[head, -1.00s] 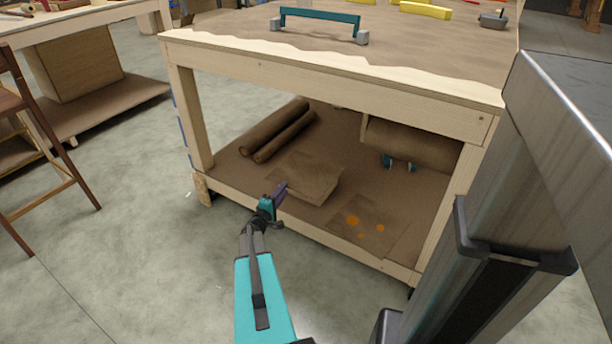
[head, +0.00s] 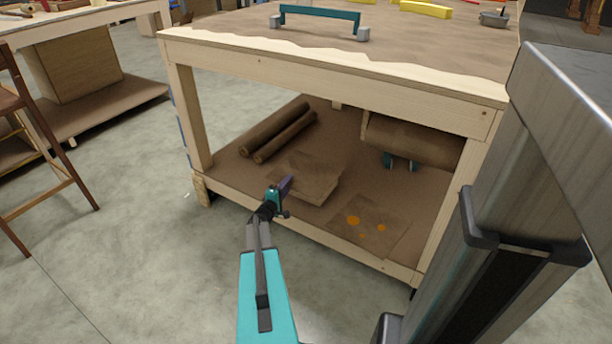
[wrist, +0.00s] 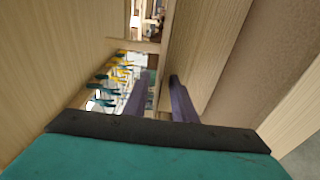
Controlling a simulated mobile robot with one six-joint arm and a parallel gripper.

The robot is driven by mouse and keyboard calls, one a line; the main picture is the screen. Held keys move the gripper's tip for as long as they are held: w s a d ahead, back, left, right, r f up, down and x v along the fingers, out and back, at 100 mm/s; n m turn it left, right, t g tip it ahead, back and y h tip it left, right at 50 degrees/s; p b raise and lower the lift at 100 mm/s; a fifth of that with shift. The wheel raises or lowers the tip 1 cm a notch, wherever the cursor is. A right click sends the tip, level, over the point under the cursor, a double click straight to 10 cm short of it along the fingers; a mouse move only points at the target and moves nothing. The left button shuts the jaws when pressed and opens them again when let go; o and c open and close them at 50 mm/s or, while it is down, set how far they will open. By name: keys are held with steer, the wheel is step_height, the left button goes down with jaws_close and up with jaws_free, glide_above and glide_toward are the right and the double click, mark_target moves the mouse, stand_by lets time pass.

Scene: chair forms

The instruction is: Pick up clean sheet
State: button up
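A plain brown sheet (head: 318,186) lies on top of a flat pile on the lower shelf of the workbench, with no stains visible on it. A second brown sheet (head: 372,234) with orange spots lies to its right, near the shelf's front edge. My gripper (head: 287,183) appears in front of the left part of the plain sheet and hides some of it. In the wrist view my gripper's two purple fingers (wrist: 158,97) stand apart with nothing between them. Neither sheet can be made out in the wrist view.
The bench's front rail (head: 330,95) runs above the shelf opening. Brown rolls (head: 272,135) lie at the shelf's back left, and a large roll (head: 412,140) on teal supports is at the right. A wooden stool (head: 40,165) stands left. Open floor lies between.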

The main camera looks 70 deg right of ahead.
stand_by(0.4)
jaws_close()
steer(key=shift+r, duration=0.15)
steer(key=shift+r+p, duration=0.6)
steer(key=shift+r, duration=0.25)
step_height(320, 180, up, 2)
steer(key=shift+r+p, duration=0.15)
steer(key=shift+p, duration=0.45)
steer(key=s+a+p, duration=0.1)
steer(key=s+a, duration=0.2)
steer(key=s, duration=0.4)
steer(key=s+a+p, duration=0.1)
steer(key=s+a, duration=0.2)
steer(key=s, duration=0.4)
steer(key=shift+s+a+r+p, duration=0.25)
steer(key=shift+a+r+p, duration=0.1)
steer(key=shift+a, duration=0.05)
